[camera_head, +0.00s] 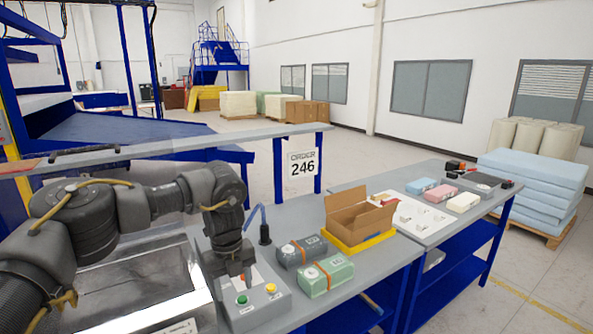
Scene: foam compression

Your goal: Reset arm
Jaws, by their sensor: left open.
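My left arm reaches in from the left and bends down at the wrist. Its dark gripper (244,281) points downward over the grey button box (262,314), close to the green button (242,299) and the yellow button (271,288). The gripper is open and I see nothing held in it. Whether its tips touch the box I cannot tell. Part of the box is hidden behind the gripper. My right gripper is not in view.
A dark grey foam pack (301,252) and a green foam pack (326,275) lie right of the button box. An open cardboard box (358,217) sits in a yellow tray (357,248). A metal press plate (130,290) lies under my arm. A white board (425,232) holds coloured blocks.

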